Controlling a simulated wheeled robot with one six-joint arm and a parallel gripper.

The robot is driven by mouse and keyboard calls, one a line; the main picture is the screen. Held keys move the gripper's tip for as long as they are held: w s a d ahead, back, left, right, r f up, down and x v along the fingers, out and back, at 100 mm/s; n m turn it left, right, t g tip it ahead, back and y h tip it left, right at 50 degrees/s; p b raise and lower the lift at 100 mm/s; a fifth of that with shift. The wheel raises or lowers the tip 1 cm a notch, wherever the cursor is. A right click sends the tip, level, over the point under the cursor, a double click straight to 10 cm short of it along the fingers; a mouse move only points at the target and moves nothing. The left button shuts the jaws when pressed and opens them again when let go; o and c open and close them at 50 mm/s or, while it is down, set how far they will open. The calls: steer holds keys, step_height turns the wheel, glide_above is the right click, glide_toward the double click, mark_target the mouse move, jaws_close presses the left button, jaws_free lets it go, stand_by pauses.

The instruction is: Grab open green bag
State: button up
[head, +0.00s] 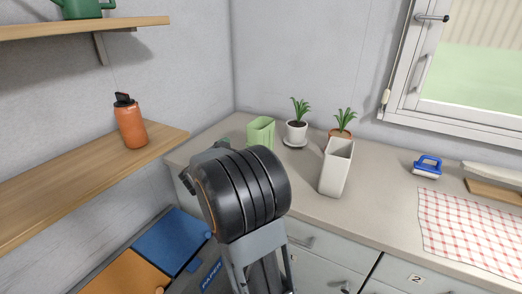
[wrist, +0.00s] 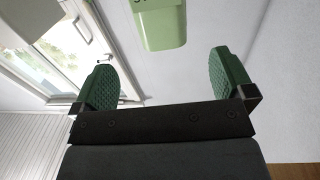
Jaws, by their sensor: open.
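The open green bag (head: 261,132) stands upright on the counter near the back corner, its lower part partly hidden behind my arm in the head view. In the wrist view, which looks upside down, a pale green shape that appears to be the bag (wrist: 160,24) shows at the top middle with part of its lettering cut off. My gripper (wrist: 161,62) is open with its two green pads wide apart and nothing between them. The bag lies beyond the fingertips, lined up roughly with the gap. In the head view my arm mostly hides the gripper.
A white open bin (head: 335,168) stands right of the bag, with potted plants (head: 296,131) (head: 341,124) behind. A blue-handled brush (head: 428,166) and checked cloth (head: 470,228) lie farther right. A wooden shelf (head: 85,180) with an orange bottle (head: 130,124) is at left.

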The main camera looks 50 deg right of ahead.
mark_target(252, 137)
steer(key=d, duration=0.3)
steer(key=w+d, duration=0.1)
steer(key=d, duration=0.1)
steer(key=shift+d, duration=0.25)
steer(key=shift+w+d+f+p, duration=0.1)
steer(key=shift+w+d+p, duration=0.05)
steer(key=shift+d, duration=0.75)
steer(key=shift+w+d+f+p, duration=0.1)
steer(key=shift+w+d+p, duration=0.1)
steer(key=shift+d, duration=0.65)
steer(key=shift+w+d+p, duration=0.1)
steer(key=shift+w+d, duration=0.05)
steer(key=shift+d, duration=0.75)
steer(key=c, duration=1.1)
steer(key=shift+r, duration=0.1)
